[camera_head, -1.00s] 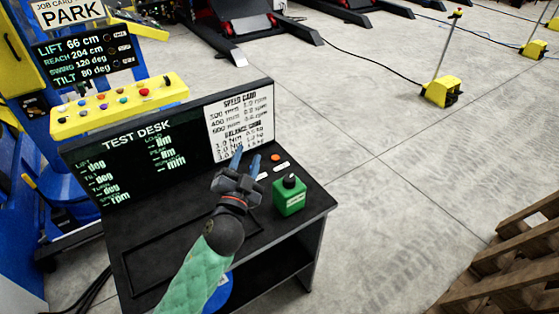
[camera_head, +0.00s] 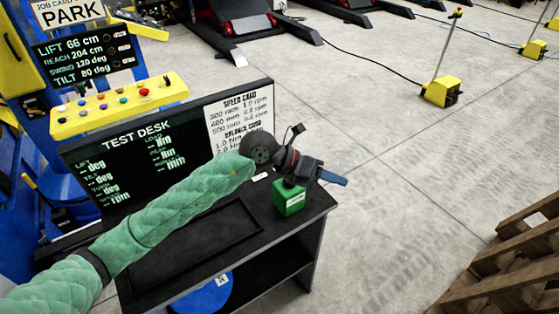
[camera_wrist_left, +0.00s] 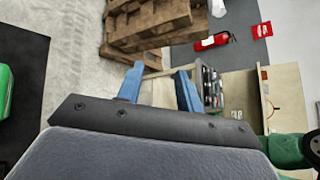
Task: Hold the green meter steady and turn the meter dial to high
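The green meter (camera_head: 288,201) is a small green box standing near the right end of the black test desk. Its top and dial are hidden behind my left gripper in the head view. My left gripper (camera_head: 333,178) is above and just right of the meter, blue fingers pointing right past the desk edge. In the left wrist view its two blue fingers (camera_wrist_left: 158,86) stand apart with nothing between them. A green block (camera_wrist_left: 4,92) at the left edge of that view looks like the meter, outside the fingers. My right gripper is in neither view.
The test desk (camera_head: 185,262) has an upright screen panel (camera_head: 130,158) and a printed card (camera_head: 240,115) along its back. Wooden pallets (camera_head: 510,255) stand at the lower right. The floor between desk and pallets is clear. A red extinguisher (camera_wrist_left: 211,41) shows in the wrist view.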

